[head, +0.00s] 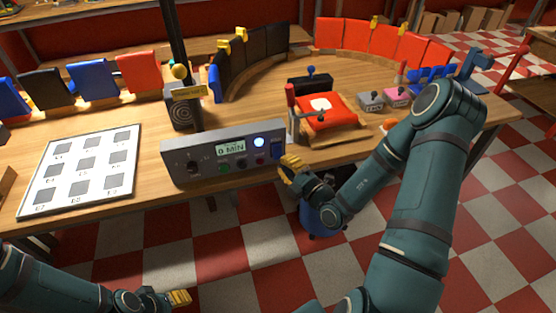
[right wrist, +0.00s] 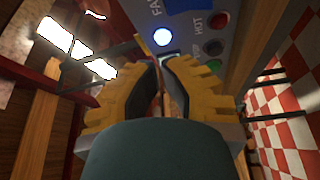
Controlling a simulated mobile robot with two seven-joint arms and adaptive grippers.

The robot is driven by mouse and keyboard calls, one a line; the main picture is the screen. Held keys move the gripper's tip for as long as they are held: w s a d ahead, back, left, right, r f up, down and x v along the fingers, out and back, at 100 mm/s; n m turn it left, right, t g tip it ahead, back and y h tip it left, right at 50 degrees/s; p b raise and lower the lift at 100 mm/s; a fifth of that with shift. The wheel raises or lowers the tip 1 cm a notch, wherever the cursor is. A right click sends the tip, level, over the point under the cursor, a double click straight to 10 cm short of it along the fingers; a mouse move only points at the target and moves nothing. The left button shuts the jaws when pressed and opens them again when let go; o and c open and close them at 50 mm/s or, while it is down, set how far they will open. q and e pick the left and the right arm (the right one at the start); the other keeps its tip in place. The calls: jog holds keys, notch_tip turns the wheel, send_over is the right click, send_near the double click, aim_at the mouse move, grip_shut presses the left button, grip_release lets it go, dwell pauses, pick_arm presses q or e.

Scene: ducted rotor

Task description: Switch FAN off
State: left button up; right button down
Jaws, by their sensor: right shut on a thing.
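The grey control box (head: 222,155) stands on the wooden table with a small display reading "0 MIN". Its lamp (head: 259,142) glows bluish white. The blue FAN switch (head: 277,149) is at the box's right end. In the right wrist view, a partly cut-off label starting "FA" is beside the lit lamp (right wrist: 162,36).
A white board (head: 85,170) with dark squares lies left of the box. A black post (head: 181,60) rises behind it. A red cushion-like piece (head: 326,112) and small grey (head: 370,102) and pink (head: 397,95) boxes stand at the right. Curved panels line the back.

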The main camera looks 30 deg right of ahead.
aim_at(274, 150)
pick_arm(q)
jog(key=shift+s+f+b, duration=0.2)
jog(key=shift+f+b, duration=0.25)
jog(key=shift+f, duration=0.15)
jog(key=shift+s+f+b, duration=0.2)
jog(key=shift+f+b, duration=0.25)
jog(key=shift+f, duration=0.15)
pick_arm(e)
jog(key=shift+w+d+f, duration=0.2)
jog(key=shift+w+f, duration=0.25)
jog(key=shift+w, duration=0.45)
jog(key=shift+w+d+f, duration=0.25)
jog(key=shift+w+f, duration=0.2)
jog(key=shift+w, duration=0.5)
jog(key=shift+w+d+f, duration=0.2)
jog(key=shift+w+f, duration=0.25)
jog(key=shift+w, duration=0.45)
pick_arm(q)
jog(key=shift+r, duration=0.1)
pick_arm(e)
jog(key=shift+w, duration=0.1)
jog(key=shift+w+f, duration=0.15)
jog(key=shift+w, duration=0.1)
pick_arm(q)
jog(key=shift+r, duration=0.1)
